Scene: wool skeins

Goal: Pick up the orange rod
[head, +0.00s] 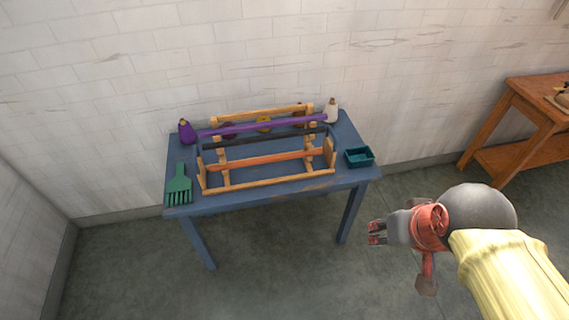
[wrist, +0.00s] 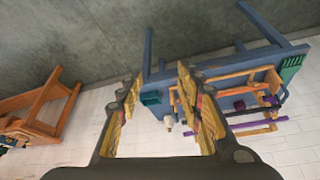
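The orange rod (head: 265,160) lies across the front of a wooden rack (head: 331,155) on the blue table (head: 290,197). A black rod (head: 262,137) and a purple rod (head: 262,127) lie behind it, roughly parallel and higher up. My gripper (head: 376,232) is in front of the table's right end, clear of the rack and the rod. In the wrist view my gripper (wrist: 160,90) has its fingers wide apart with nothing between them.
A green fork-like tool (head: 178,187) and a purple bottle-shaped thing (head: 186,131) are at the table's left. A teal box (head: 359,157) and a white bottle-shaped thing (head: 331,110) are at its right. A wooden table (head: 540,85) stands far right. Floor in front is clear.

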